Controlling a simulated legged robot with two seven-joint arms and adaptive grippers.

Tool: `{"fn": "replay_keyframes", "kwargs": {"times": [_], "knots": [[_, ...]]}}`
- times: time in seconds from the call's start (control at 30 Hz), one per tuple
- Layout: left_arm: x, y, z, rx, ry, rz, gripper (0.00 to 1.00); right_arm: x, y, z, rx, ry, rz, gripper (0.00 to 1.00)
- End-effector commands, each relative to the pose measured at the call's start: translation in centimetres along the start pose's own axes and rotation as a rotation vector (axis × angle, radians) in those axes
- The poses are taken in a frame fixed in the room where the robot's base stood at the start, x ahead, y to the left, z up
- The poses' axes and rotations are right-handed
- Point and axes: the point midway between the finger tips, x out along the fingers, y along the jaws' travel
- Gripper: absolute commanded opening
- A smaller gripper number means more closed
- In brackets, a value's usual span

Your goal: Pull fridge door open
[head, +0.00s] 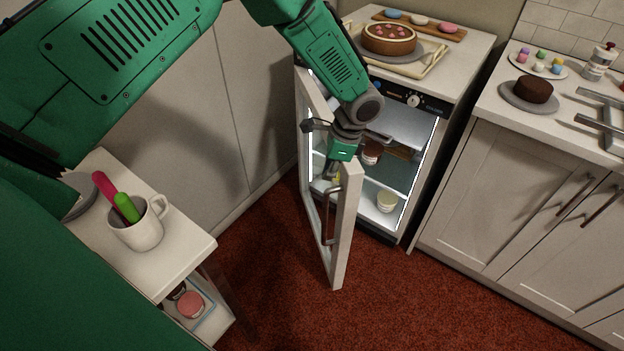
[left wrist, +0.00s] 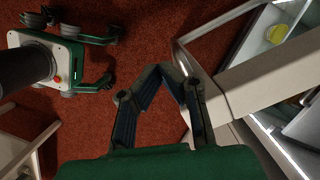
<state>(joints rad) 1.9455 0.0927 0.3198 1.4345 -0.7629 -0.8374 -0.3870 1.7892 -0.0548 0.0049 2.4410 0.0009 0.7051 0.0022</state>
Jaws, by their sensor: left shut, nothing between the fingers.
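The fridge (head: 401,178) stands under the counter at centre, its lit inside showing. Its white-framed door (head: 345,240) is swung well out toward me, and it also shows in the left wrist view (left wrist: 262,72). My left gripper (head: 334,188) is beside the upper part of the door in the head view. In the left wrist view its fingers (left wrist: 172,70) meet at their tips, shut and empty, close to the door. The gripper and arm partly hide the door and the fridge opening. My right gripper is not in view.
A cake (head: 389,38) sits on the counter above. A small white table (head: 178,262) with a mug (head: 137,225) is at left. Cabinets (head: 500,200) stand at right. The red floor (head: 420,300) in front is clear.

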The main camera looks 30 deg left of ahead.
Motion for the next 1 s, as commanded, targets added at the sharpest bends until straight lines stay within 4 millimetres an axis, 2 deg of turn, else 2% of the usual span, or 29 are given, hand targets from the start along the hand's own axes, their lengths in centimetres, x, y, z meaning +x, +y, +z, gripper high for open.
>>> {"fn": "replay_keyframes", "kwargs": {"times": [0.47,0.7,1.0], "knots": [[9.8,0.2,0.2,-0.002,0.001,0.007,0.0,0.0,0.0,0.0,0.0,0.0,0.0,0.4],[10.3,0.1,3.2,-0.004,0.002,0.004,0.0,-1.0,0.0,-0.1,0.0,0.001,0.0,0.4],[10.6,0.1,3.9,-0.002,0.002,0.002,0.0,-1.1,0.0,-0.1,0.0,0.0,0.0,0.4]]}}
